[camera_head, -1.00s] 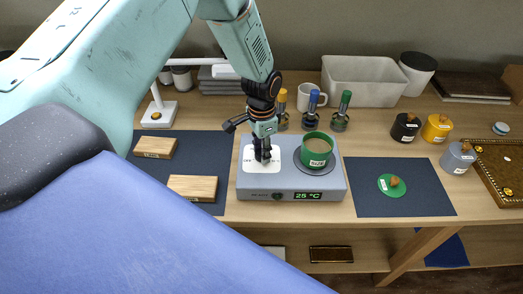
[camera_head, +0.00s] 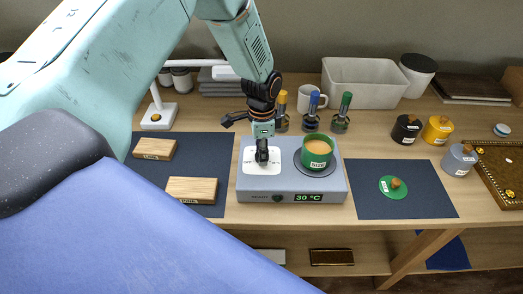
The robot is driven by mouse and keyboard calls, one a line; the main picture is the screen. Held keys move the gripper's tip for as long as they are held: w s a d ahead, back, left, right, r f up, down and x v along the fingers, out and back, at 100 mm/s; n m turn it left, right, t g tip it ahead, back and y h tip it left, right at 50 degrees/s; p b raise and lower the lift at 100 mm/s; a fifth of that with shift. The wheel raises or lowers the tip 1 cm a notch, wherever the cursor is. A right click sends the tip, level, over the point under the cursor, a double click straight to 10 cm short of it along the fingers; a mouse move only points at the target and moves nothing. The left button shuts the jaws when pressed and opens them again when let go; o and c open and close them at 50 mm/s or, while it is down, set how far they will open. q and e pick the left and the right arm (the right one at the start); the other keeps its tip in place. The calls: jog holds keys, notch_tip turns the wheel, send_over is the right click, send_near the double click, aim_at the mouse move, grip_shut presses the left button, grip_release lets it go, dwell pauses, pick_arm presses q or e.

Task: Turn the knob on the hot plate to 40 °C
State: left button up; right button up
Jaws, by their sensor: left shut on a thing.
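The hot plate (camera_head: 320,184) is a grey-blue box on the table. Its front display (camera_head: 306,197) reads 30 °C. A white square dial face (camera_head: 252,168) lies on its left top. My left gripper (camera_head: 262,158) points down over the dial face and is shut on the knob, which its fingers hide. A green labelled cup (camera_head: 316,163) with orange-tan contents stands on the round heating disc at the right of the hot plate. My right gripper is not in view.
Bottles with yellow, blue (camera_head: 312,101) and green caps stand close behind the hot plate, with a white mug (camera_head: 304,97). Wooden blocks (camera_head: 191,190) lie on a dark mat at left. A green lid (camera_head: 392,187) lies on the right mat. A white bin (camera_head: 363,82) stands behind.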

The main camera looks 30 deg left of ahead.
pick_arm(q)
jog(key=shift+w+r, duration=0.1)
jog(key=shift+w, duration=0.05)
jog(key=o, duration=1.2)
jog(key=shift+c, duration=0.2)
notch_tip(320, 180, up, 12)
